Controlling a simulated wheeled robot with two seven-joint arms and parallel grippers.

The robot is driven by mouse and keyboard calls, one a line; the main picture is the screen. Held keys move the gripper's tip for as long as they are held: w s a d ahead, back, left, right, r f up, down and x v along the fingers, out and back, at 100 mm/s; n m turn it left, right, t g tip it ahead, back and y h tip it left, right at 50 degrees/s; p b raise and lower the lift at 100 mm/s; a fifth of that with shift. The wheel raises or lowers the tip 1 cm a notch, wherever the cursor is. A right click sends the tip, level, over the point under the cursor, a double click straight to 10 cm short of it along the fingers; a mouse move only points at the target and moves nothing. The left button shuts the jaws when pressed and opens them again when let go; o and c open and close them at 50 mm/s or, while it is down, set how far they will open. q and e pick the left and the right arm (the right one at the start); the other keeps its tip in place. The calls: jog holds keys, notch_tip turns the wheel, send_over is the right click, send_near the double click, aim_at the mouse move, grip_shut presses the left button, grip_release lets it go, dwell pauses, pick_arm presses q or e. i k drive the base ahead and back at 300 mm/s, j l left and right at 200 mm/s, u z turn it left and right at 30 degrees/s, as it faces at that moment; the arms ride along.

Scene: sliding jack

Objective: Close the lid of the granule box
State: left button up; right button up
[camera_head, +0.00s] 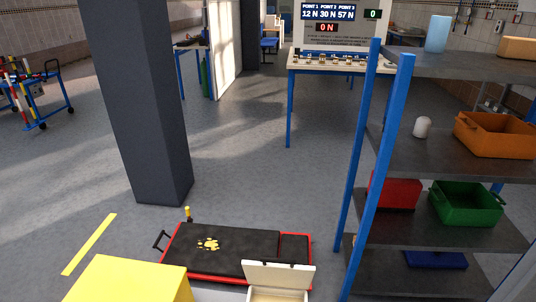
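A cream-white box (277,295), which looks like the granule box, stands at the bottom edge of the head view, right of centre. Its lid (279,275) is open and stands raised at the far side of the box. Part of the inside shows, and the near part of the box is cut off by the picture edge. What lies inside is not clear. Neither of my grippers is in view.
A black-topped platform with red edges (225,255) lies behind the box, with yellow granules (208,244) on it. A yellow block (128,280) is at the lower left. A blue-posted shelf (440,155) stands close on the right. A dark pillar (150,110) rises behind.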

aim_at(274, 271)
jog(key=l+u, duration=0.5)
jog(key=k+l+u, duration=0.1)
jog(key=l+u, duration=0.2)
jog(key=u, duration=0.15)
